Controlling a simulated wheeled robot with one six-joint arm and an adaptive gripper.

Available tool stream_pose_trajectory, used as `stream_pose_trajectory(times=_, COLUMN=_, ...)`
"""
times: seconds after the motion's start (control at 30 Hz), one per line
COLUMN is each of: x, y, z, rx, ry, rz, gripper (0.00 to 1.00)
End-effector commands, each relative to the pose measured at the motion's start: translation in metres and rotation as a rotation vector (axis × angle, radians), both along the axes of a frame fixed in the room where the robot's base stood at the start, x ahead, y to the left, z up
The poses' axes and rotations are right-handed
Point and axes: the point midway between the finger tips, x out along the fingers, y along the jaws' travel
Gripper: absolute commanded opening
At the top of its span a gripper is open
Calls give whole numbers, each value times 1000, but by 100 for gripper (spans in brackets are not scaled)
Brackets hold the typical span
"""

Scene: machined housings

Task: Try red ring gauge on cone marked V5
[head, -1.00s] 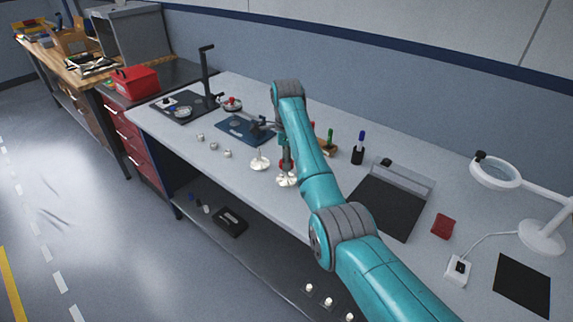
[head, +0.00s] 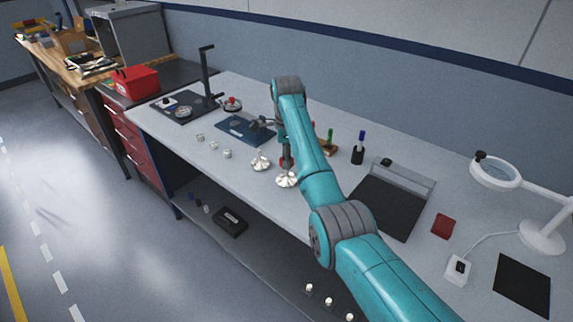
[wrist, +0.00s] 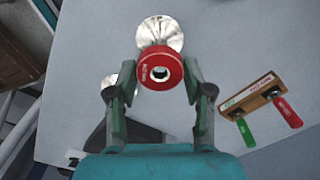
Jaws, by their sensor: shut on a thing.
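A red ring gauge (wrist: 149,73) with a dark centre hole and unreadable small lettering sits between the fingertips of my gripper (wrist: 165,80) in the wrist view. My gripper is shut on it. A silvery cone (wrist: 161,27) shows just beyond the ring, partly hidden by it. In the head view this cone (head: 287,181) stands under my gripper (head: 286,163), and a second cone (head: 260,162) stands to its left. The second cone is partly hidden behind a finger in the wrist view (wrist: 109,81). I cannot read V5 on either cone, nor tell whether the ring touches one.
A wooden block (wrist: 251,97) with a green-handled and a red-handled piece lies right of my gripper in the wrist view. Several small metal parts (head: 213,146) stand left of the cones. A blue plate (head: 240,130) lies behind. The bench's front edge is close to the cones.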

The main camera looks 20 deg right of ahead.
Motion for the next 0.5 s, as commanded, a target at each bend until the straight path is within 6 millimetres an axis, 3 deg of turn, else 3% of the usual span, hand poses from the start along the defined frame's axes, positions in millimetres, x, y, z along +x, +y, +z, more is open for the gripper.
stream_pose_trajectory(times=0.5, x=0, y=0, z=18, rx=0, ry=0, rz=0, gripper=10)
